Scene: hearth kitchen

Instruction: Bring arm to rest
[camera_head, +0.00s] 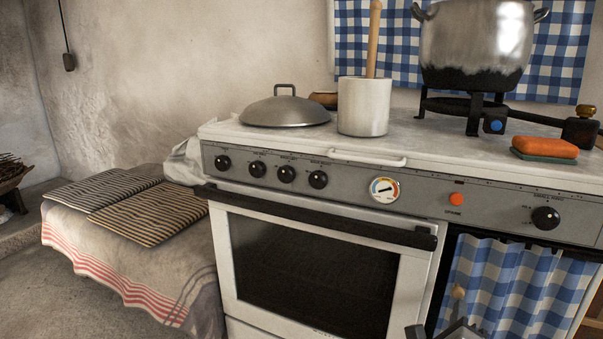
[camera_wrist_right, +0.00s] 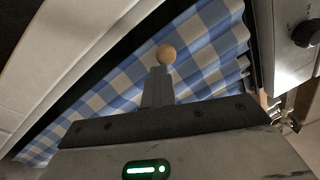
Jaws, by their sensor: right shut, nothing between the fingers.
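My right gripper (camera_head: 446,329) shows only in part at the bottom edge of the head view, in front of the stove's lower right side. In the right wrist view its fingers (camera_wrist_right: 158,85) are together with nothing between them. A round wooden knob (camera_wrist_right: 166,54) shows just beyond the fingertips, in front of a blue checked curtain (camera_wrist_right: 205,55). I cannot tell whether the fingertips touch the knob. The same knob (camera_head: 458,291) shows above the gripper in the head view. My left gripper is in neither view.
The white stove (camera_head: 320,260) has a closed oven door with a dark handle bar (camera_head: 320,218). On top are a lid (camera_head: 285,110), a white container (camera_head: 364,105), a large pot (camera_head: 476,40) on a burner and an orange sponge (camera_head: 545,146). A cloth-covered bench (camera_head: 130,255) stands at left.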

